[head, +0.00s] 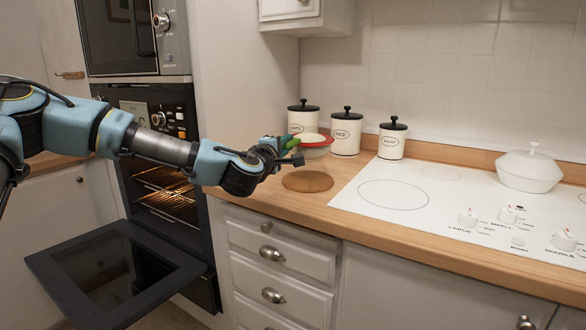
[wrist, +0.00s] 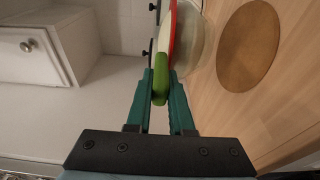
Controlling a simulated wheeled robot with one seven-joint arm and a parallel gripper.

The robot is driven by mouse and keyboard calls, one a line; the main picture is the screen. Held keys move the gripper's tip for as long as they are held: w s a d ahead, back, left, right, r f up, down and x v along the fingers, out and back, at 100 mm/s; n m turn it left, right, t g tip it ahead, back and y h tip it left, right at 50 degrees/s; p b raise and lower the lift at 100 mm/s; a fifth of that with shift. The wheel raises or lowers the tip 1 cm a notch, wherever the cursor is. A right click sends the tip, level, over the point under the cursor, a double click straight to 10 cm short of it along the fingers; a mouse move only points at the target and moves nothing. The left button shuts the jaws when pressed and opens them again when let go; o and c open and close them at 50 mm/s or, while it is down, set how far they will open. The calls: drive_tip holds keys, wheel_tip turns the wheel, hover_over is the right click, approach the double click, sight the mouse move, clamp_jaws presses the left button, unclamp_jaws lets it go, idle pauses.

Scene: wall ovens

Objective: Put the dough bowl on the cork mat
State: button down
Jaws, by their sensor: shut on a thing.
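The dough bowl (head: 316,151), with a red rim and pale dough at its top, is at the back left of the counter, in front of the canisters. My gripper (head: 291,145) is shut on a green grip-like part at the bowl's near side. In the wrist view this green part (wrist: 161,80) is between my fingertips, and the bowl (wrist: 185,38) is partly cut off at the top. I cannot tell whether its base touches the counter. The round brown cork mat (head: 307,181) lies bare on the counter, nearer the front edge than the bowl; it also shows in the wrist view (wrist: 248,46).
Several white canisters with black lids, one of them here (head: 346,133), stand behind the bowl. A white cooktop (head: 400,205) with a lidded white pot (head: 529,171) is to the right. An open oven door (head: 115,275) hangs at lower left.

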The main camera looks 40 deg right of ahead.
drive_tip(key=shift+f+p, duration=0.35)
drive_tip(key=shift+f, duration=2.65)
drive_tip(key=c, duration=1.2)
unclamp_jaws()
drive_tip(key=shift+f, duration=0.2)
drive_tip(key=shift+c, duration=0.2)
drive_tip(key=o, duration=0.4)
drive_tip(key=shift+o, duration=0.2)
drive_tip(key=shift+r, duration=0.1)
drive_tip(key=shift+r, duration=0.2)
drive_tip(key=b+v, duration=0.2)
drive_tip(key=v, duration=1)
drive_tip(key=shift+s, duration=0.1)
